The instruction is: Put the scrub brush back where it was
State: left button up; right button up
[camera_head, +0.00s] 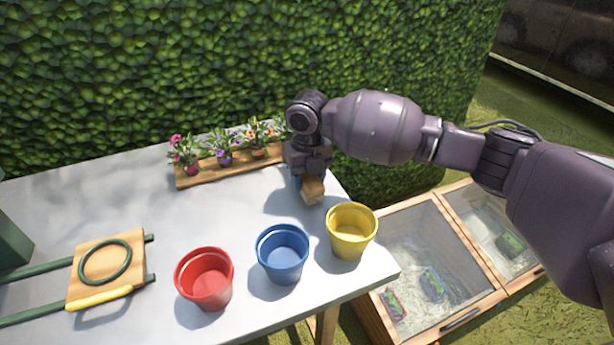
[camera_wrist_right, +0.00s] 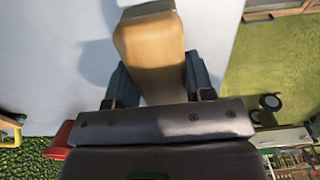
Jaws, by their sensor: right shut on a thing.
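The scrub brush (camera_head: 312,188) has a light wooden body. My right gripper (camera_head: 308,180) is shut on it, over the right end of the grey-white table (camera_head: 170,225), behind the yellow pot. In the right wrist view the wooden brush (camera_wrist_right: 152,52) sits between the two dark fingers (camera_wrist_right: 154,85) and points away from the wrist. Its bristles are hidden, and I cannot tell whether it touches the table. My left gripper is not in view.
Red (camera_head: 205,278), blue (camera_head: 283,253) and yellow (camera_head: 351,230) pots stand along the front right. A wooden planter (camera_head: 215,173) with several flowers lies at the back. A wooden board (camera_head: 104,262) with a green ring is at left. Glass-topped cold frames (camera_head: 420,262) stand beyond the right edge.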

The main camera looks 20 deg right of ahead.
aim_at(307, 175)
jog(key=shift+f, duration=0.1)
jog(key=o, duration=0.9)
notch_tip(307, 175, up, 11)
jog(key=shift+f+p, duration=0.15)
jog(key=shift+p, duration=0.95)
jog(key=shift+r, duration=0.8)
